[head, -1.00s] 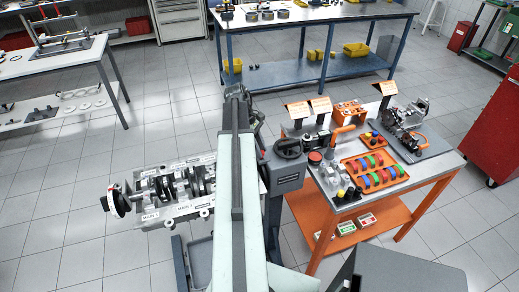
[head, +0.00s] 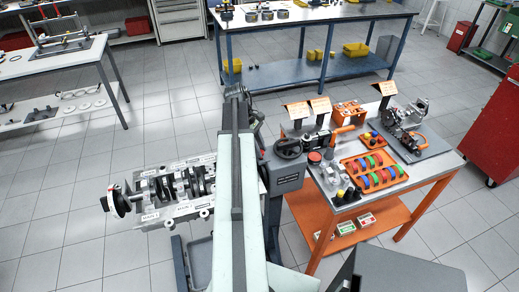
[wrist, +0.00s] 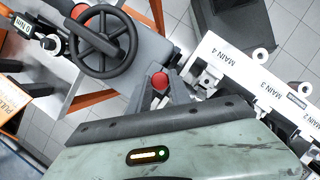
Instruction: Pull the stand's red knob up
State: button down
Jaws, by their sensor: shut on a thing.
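The stand's red knob (wrist: 159,82) shows in the wrist view, between the grey fingertips of my gripper (wrist: 161,92). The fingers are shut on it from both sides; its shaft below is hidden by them. The stand's grey head (head: 288,181) carries a black handwheel (head: 288,148), which also shows in the wrist view (wrist: 103,41). In the head view my arm hides the knob and the gripper. The engine block (head: 172,193) with its crankshaft hangs off the stand to the left.
An orange-legged cart (head: 437,160) with a parts tray (head: 400,179) and tools stands close on the right. A blue workbench (head: 345,75) is at the back. A white table (head: 85,63) is at the far left. Open tiled floor lies left of the stand.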

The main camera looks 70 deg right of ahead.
notch_tip(320, 180, up, 3)
jog(key=shift+f+p, duration=0.2)
jog(key=shift+p, duration=0.85)
jog(key=shift+d+f, duration=0.1)
jog(key=c, duration=1.2)
grip_release()
jog(key=p+v, duration=0.7)
jog(key=v, duration=0.1)
